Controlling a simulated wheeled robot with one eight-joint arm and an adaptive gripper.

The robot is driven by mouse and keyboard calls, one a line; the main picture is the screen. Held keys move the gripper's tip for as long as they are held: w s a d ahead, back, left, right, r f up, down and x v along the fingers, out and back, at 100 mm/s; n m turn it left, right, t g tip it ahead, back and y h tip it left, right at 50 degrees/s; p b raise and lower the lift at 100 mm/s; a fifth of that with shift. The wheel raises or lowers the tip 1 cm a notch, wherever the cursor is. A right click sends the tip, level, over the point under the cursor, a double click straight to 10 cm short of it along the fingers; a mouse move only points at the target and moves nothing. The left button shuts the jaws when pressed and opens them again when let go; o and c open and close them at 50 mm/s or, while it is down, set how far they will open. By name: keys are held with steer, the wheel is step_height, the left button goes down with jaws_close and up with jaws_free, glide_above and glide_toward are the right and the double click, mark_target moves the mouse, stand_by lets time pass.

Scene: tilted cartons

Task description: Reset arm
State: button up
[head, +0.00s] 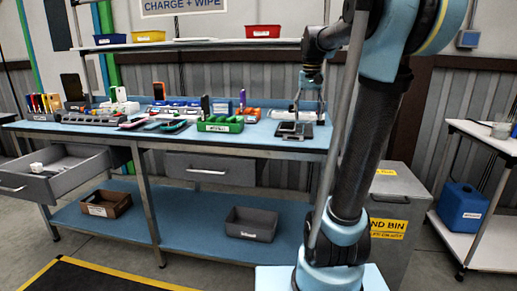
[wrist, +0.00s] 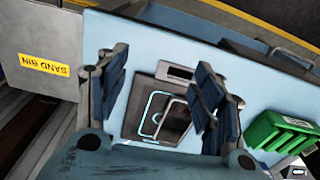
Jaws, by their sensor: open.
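My gripper (wrist: 162,78) is open in the wrist view, with its two dark fingers apart and nothing held between them. Beyond the fingers, a grey and black pad with a glowing outline (wrist: 150,112) lies on the blue bench top. A dark phone-like slab (wrist: 174,122) rests on the pad, at a slant. In the head view my gripper (head: 311,78) hangs from my bent arm above the right end of the workbench (head: 270,140). The pad with the slab (head: 294,129) is below it.
A green bin (head: 220,125) stands left of the pad, with several phones, holders and tools further left. A shelf (head: 200,43) with bins runs above the bench. A drawer (head: 60,178) stands open at left. A sand bin (head: 395,200) is at the bench's right.

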steer(key=s+f+n+t, duration=0.1)
steer(key=s+f, duration=2.4)
steer(key=f, duration=0.2)
steer(key=shift+s+f+n+t, duration=0.15)
steer(key=shift+s+n+t, duration=0.15)
steer(key=shift+n, duration=0.1)
